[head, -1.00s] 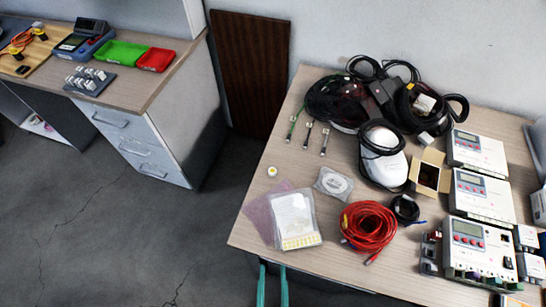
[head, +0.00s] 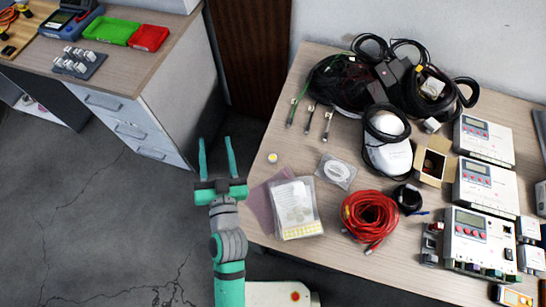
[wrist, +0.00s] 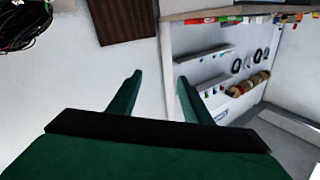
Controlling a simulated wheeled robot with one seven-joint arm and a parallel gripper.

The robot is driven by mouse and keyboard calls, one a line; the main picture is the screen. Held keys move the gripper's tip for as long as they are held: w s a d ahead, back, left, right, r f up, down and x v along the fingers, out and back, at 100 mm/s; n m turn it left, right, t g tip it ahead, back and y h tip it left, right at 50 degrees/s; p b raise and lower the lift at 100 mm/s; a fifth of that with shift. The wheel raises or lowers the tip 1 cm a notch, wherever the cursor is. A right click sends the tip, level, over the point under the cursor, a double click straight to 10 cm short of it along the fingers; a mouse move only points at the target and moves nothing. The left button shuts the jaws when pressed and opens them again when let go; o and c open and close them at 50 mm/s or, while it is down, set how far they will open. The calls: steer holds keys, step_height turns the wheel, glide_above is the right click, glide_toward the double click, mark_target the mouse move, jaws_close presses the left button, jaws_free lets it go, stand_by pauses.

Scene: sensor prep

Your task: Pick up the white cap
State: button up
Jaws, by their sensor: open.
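A small round white cap with a yellowish centre (head: 273,157) lies on the right-hand wooden table, near its left edge, in the head view. It stands apart from the plastic bags in front of it. My gripper (head: 215,140) is open and empty, to the left of the table edge and of the cap. Its two green fingers point away from me. In the wrist view my gripper (wrist: 158,75) shows open with nothing between the fingers, and the cap is not in that view.
Clear bags (head: 297,208) lie just in front of the cap. A coiled red cable (head: 369,217), black cables (head: 345,85) and several white controller boxes (head: 484,138) fill the table's middle and right. A drawer cabinet (head: 130,130) stands left, with floor between.

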steer(key=w+a+r+n+g+y, duration=0.2)
steer(key=w+a+r+n+y, duration=0.7)
steer(key=a+r, duration=0.4)
steer(key=a+r+n+g+y, duration=0.3)
steer(key=a+n+g, duration=0.1)
steer(key=n, duration=0.2)
steer(key=n+g+h, duration=1.2)
steer(key=n+h, duration=0.1)
steer(key=h, duration=0.3)
glide_above(273, 157)
step_height(273, 157, down, 22)
steer(key=r, duration=0.1)
steer(key=f, duration=0.4)
steer(key=shift+s+d+f, duration=0.1)
steer(key=shift+s+f, duration=0.25)
steer(key=shift+w+f, duration=0.15)
steer(key=shift+f, duration=1.5)
steer(key=shift+w+f, duration=0.15)
steer(key=shift+f, duration=1.5)
